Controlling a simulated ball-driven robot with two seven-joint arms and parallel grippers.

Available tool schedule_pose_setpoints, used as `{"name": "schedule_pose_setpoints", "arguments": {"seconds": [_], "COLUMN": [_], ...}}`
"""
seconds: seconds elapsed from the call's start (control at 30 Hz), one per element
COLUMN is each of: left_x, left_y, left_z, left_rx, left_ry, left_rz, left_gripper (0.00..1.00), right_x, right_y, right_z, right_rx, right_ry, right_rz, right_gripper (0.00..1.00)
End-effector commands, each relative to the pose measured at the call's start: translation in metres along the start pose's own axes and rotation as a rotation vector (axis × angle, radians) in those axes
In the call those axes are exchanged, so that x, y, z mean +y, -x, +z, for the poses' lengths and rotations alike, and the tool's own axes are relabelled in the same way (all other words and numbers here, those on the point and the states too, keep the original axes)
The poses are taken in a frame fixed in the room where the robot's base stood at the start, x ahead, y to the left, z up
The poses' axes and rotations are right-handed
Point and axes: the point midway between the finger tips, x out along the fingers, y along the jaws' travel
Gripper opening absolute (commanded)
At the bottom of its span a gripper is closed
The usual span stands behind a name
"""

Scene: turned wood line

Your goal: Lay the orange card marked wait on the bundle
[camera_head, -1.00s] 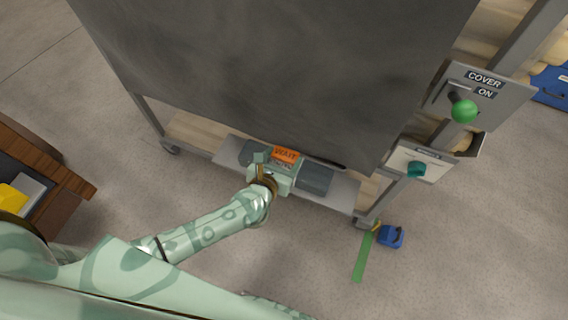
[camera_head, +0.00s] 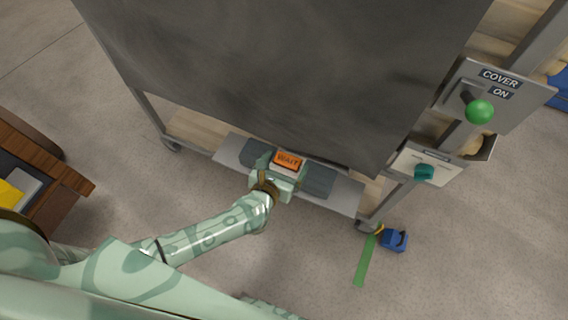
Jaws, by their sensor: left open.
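The orange card marked WAIT (camera_head: 288,158) lies face up at the middle of a dark grey bundle (camera_head: 318,181). The bundle lies along the low grey shelf of the rack. My left gripper (camera_head: 279,171) is open at the near edge of the card, with its fingers around or just beside it. The gripper hides part of the bundle's middle. I cannot tell whether a finger still touches the card. My right gripper is not in view.
A large dark cover (camera_head: 270,70) hangs over the rack above the shelf. A COVER ON panel with a green knob (camera_head: 479,111) and a teal knob (camera_head: 424,172) are at the right. A blue object (camera_head: 394,240) lies on the floor by a green strip (camera_head: 365,262).

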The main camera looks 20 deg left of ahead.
Motion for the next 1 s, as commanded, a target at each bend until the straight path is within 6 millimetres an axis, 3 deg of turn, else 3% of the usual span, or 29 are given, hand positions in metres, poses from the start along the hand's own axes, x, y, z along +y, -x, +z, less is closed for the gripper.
{"name": "schedule_pose_setpoints", "arguments": {"seconds": [0.5, 0.7, 1.0], "left_x": [0.0, 0.0, 0.0], "left_y": [0.106, 0.12, 0.12], "left_z": [0.004, 0.002, 0.001], "left_rx": [-0.002, -0.002, -0.001], "left_ry": [0.0, 0.0, 0.0], "left_rz": [0.0, 0.0, 0.0], "left_gripper": [0.89, 0.89, 0.89], "right_x": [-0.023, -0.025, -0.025], "right_y": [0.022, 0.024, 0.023], "right_z": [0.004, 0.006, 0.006], "right_rx": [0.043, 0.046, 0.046], "right_ry": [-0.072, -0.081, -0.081], "right_rz": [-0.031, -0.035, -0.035], "right_gripper": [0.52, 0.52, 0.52]}}
